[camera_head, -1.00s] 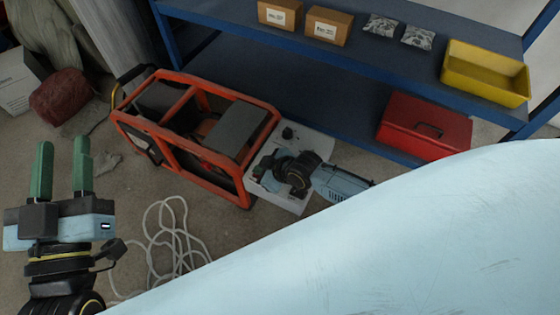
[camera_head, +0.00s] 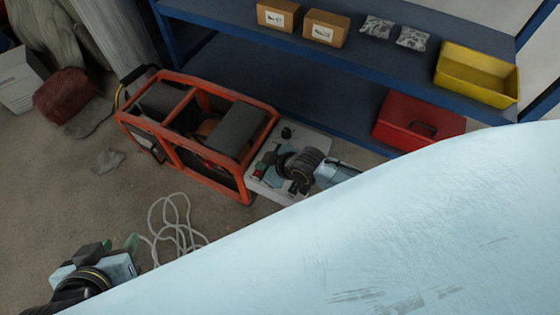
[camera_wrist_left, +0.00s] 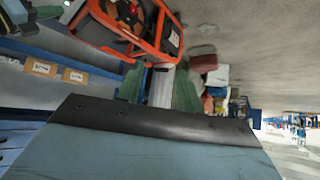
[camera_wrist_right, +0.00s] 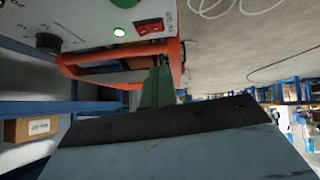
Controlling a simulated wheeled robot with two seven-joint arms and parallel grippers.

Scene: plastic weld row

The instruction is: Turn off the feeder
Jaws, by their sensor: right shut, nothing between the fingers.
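The feeder's pale control panel (camera_head: 292,180) is beside the orange-framed machine (camera_head: 178,142); I take it for the feeder. In the right wrist view the panel (camera_wrist_right: 75,12) shows a red rocker switch (camera_wrist_right: 150,26), a lit greenish-white lamp (camera_wrist_right: 119,32) and a black knob (camera_wrist_right: 48,43). My right gripper (camera_wrist_right: 157,88) is shut and empty, its green fingertips just below the switch in that view; contact is unclear. In the head view my right wrist covers part of the panel. My left gripper (camera_wrist_left: 158,88) is open and empty, low at the left, away from the panel.
A blue shelf (camera_head: 225,75) stands behind, with cardboard boxes (camera_head: 325,28), a yellow bin (camera_head: 478,75) and a red toolbox (camera_head: 420,123). A white cable (camera_head: 175,228) lies coiled on the floor. A large pale blue surface blocks the lower right of the head view.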

